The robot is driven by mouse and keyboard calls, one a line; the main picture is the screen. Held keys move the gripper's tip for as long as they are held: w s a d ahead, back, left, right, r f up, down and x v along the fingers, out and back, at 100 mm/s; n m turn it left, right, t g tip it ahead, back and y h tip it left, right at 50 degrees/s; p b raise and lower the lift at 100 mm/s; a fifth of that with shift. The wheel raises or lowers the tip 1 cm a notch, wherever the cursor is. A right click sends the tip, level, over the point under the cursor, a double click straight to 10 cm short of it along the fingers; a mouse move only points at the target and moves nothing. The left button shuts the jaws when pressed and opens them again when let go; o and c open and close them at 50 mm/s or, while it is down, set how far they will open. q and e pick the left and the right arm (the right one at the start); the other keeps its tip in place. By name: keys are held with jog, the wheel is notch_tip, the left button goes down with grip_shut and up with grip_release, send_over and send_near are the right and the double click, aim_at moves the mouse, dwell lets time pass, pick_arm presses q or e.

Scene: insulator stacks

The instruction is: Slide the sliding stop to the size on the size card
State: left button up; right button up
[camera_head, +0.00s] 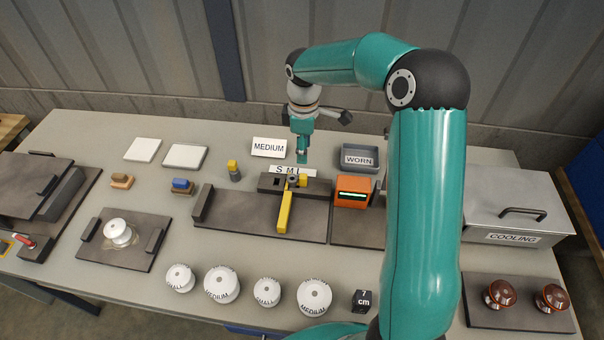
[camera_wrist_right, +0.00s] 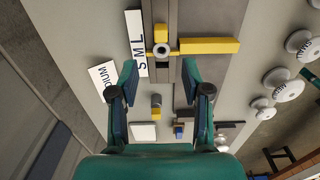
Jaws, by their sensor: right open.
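The sliding stop has a yellow bar (camera_head: 285,212) and a round grey knob, on a dark rail (camera_head: 266,183) of a dark base plate. The S M L scale (camera_head: 281,169) lies behind the rail; the knob appears near the M, though I cannot tell how exactly. The size card (camera_head: 269,147) reads MEDIUM. My right gripper (camera_head: 303,157) hangs above the stop, pointing down. In the right wrist view, the open gripper (camera_wrist_right: 159,72) has nothing between its fingers, and the knob (camera_wrist_right: 161,49) shows just beyond the fingertips. My left gripper is not in view.
A small yellow-topped grey piece (camera_head: 233,170) stands left of the scale. An orange device (camera_head: 353,191) with a green display is close right of the rail. Several white insulator discs (camera_head: 222,283) line the front. A WORN tray (camera_head: 360,157) and COOLING box (camera_head: 520,200) are to the right.

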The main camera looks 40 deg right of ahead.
aim_at(303, 175)
notch_tip(303, 175, down, 12)
jog(key=shift+r, duration=0.25)
jog(key=shift+c, duration=0.3)
grip_shut()
jog(key=shift+w, duration=0.1)
